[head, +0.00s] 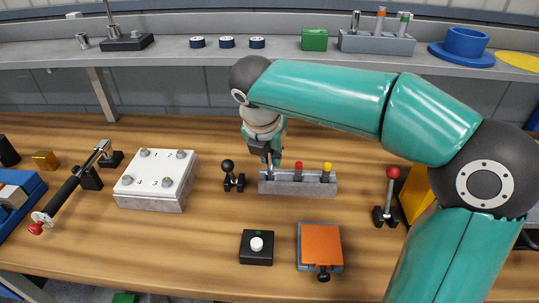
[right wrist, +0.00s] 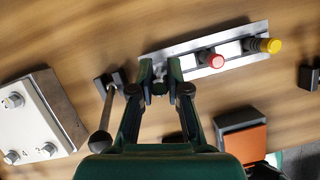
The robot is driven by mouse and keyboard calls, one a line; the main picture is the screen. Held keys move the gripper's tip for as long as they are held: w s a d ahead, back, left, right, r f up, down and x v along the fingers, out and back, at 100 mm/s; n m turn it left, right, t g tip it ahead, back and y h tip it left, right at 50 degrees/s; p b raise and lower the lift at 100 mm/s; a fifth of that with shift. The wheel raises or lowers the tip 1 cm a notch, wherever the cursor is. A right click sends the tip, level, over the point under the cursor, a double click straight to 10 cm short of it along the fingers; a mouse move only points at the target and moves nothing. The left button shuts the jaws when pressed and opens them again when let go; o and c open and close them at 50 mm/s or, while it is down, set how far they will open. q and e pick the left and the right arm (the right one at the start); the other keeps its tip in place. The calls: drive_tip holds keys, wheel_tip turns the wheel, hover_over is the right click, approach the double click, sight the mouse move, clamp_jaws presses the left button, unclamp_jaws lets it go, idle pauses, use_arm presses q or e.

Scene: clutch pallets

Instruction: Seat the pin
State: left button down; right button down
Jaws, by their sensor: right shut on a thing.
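A grey block (head: 285,188) stands on the wooden bench and holds a red-topped pin (head: 298,170) and a yellow-topped pin (head: 326,170). The block (right wrist: 194,72), red top (right wrist: 215,61) and yellow top (right wrist: 273,45) also show in the right wrist view. My right gripper (head: 273,162) is over the block's left end, pointing down. In the right wrist view the gripper (right wrist: 160,84) is shut on a small grey pin, mostly hidden between the fingers. I cannot tell how deep the pin sits in the block. My left gripper is not in view.
A black-knobbed lever (head: 229,172) stands close left of the block, beside a white bolted plate (head: 157,175). A red-knobbed lever (head: 390,190) stands right. In front are a black button box (head: 257,247) and an orange-topped box (head: 321,244). Bare bench lies between.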

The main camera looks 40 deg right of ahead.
drive_tip(key=shift+f+b, duration=0.85)
drive_tip(key=shift+f, duration=0.75)
idle(0.3)
drive_tip(key=c, duration=0.7)
unclamp_jaws()
drive_tip(key=shift+o, duration=0.2)
wheel_tip(320, 180, up, 7)
drive_tip(key=p, duration=0.7)
drive_tip(key=shift+p, duration=0.3)
idle(0.3)
